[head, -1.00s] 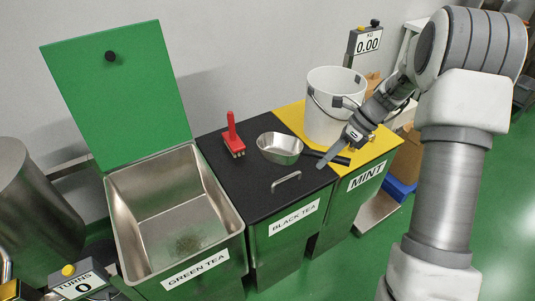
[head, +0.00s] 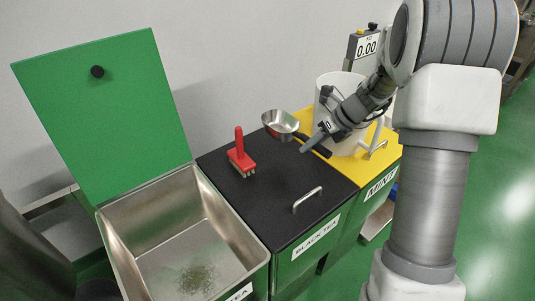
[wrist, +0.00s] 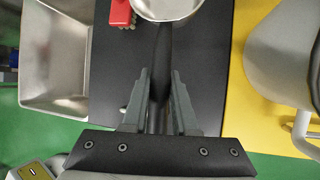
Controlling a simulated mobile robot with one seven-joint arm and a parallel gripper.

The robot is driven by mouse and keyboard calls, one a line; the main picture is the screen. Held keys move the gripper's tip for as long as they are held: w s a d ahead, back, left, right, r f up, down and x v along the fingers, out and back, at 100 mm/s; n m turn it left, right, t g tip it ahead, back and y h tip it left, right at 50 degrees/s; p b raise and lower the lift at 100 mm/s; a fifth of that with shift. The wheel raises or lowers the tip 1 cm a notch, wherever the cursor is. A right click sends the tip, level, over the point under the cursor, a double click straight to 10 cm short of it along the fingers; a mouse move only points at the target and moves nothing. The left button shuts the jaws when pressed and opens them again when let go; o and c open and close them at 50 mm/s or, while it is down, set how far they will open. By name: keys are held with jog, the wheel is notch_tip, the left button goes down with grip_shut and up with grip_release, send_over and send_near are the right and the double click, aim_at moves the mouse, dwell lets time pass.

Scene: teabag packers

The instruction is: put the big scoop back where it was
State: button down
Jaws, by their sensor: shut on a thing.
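The big scoop has a shiny metal bowl (head: 281,124) and a dark handle (head: 320,150). My gripper (head: 318,139) is shut on the handle. In the wrist view the handle runs between both fingers (wrist: 160,75), and the bowl (wrist: 167,8) points away, cut by the top edge. In the head view the bowl shows at the back right of the black tea lid (head: 240,192), overlapping the wall behind, and looks raised above the lid. The gap under it is hard to judge.
A red brush (head: 240,157) stands on the black lid, left of the scoop. The green tea bin (head: 150,205) is open, with a little tea at its bottom. A white bucket (head: 345,90) stands on the yellow mint lid (head: 390,150), partly behind my arm.

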jog(key=shift+w+a+f, duration=0.1)
jog(key=shift+w+a, duration=0.1)
jog(key=shift+a, duration=0.15)
notch_tip(320, 180, down, 10)
jog(key=b, duration=0.3)
jog(key=c, duration=0.7)
grip_release()
